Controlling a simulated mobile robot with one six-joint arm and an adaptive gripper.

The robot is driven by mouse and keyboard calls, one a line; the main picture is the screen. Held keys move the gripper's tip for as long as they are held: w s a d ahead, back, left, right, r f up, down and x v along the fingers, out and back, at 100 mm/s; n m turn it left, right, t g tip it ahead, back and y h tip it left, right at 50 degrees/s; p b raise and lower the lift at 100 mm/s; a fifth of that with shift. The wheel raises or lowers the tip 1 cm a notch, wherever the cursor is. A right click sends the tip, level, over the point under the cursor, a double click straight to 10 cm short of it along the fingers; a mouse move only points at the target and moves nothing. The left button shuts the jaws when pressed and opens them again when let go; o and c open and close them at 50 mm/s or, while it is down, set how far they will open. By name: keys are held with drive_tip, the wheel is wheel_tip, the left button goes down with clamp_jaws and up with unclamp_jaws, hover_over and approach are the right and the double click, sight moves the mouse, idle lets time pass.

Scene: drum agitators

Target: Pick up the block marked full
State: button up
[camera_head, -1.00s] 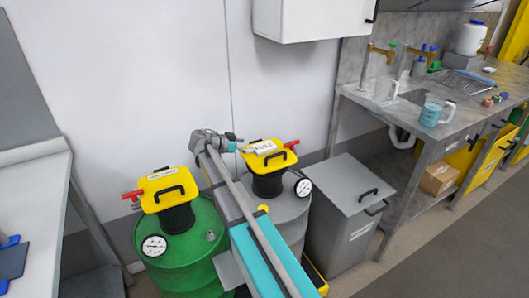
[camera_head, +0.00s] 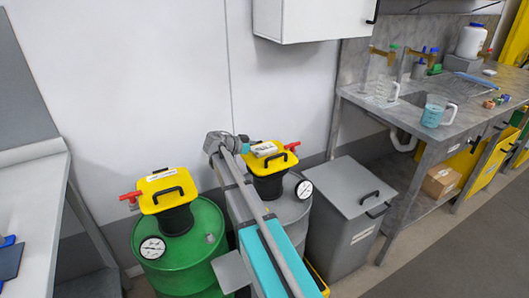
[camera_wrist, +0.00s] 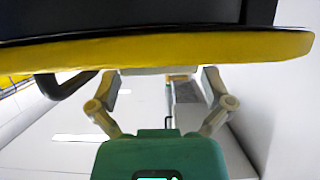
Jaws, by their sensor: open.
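The pale block marked full (camera_head: 264,149) lies on the yellow lid (camera_head: 284,158) of the grey drum (camera_head: 293,208) in the head view. My gripper (camera_head: 248,148) is at its left side, level with the lid top. In the wrist view my gripper (camera_wrist: 160,78) is open, with one finger on each side. A pale strip (camera_wrist: 148,71), likely the block, shows between the fingertips along the yellow lid's edge. I cannot tell whether the fingers touch it.
A green drum (camera_head: 181,248) with a yellow lid (camera_head: 167,190) and red handle stands left. A grey bin (camera_head: 345,222) stands right of the grey drum. Farther right is a bench (camera_head: 408,118) with glassware.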

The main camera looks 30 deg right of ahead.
sight(264, 148)
drive_tip(key=shift+b+x, duration=0.4)
drive_tip(key=shift+x, duration=1.15)
drive_tip(key=c, duration=1)
